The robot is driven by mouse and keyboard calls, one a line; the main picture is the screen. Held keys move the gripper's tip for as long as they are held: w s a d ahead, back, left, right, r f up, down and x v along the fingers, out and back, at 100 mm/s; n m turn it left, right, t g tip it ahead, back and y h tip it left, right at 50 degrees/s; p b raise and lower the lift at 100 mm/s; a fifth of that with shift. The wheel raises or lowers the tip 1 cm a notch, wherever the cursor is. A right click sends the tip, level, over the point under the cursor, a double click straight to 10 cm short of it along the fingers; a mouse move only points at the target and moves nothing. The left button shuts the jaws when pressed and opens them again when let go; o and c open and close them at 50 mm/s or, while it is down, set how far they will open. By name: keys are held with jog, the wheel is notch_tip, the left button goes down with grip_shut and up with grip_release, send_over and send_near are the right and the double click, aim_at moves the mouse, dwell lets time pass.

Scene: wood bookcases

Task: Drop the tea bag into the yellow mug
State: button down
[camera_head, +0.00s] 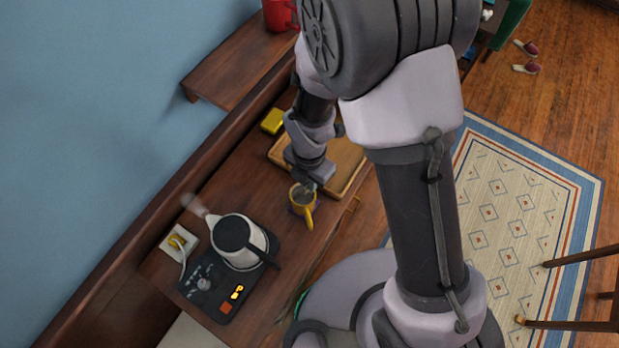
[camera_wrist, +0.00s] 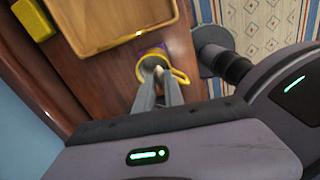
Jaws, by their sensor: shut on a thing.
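The yellow mug (camera_head: 308,217) stands on the wooden counter, between the kettle and the tray, with its handle toward the front. In the wrist view the mug (camera_wrist: 180,77) is seen from above, with its handle to the right. My gripper (camera_head: 309,184) points down at the mug's mouth. In the wrist view its fingertips (camera_wrist: 160,74) are close together over or inside the mouth; I cannot tell how deep. The tea bag is mostly hidden; only a small pale bit shows at the fingertips.
A white kettle (camera_head: 238,253) steams on a dark base (camera_head: 205,281) to the left. A wooden tray (camera_head: 346,167) lies just beyond the mug, with a yellow box (camera_head: 272,121) behind it. A red mug (camera_head: 277,14) stands on the upper shelf (camera_head: 232,72).

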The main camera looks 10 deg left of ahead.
jog(key=c, duration=1.3)
grip_release()
jog(key=shift+c, duration=0.2)
notch_tip(320, 180, up, 18)
jog(key=p, duration=0.3)
jog(key=shift+f+p, duration=0.2)
jog(key=shift+p, duration=0.2)
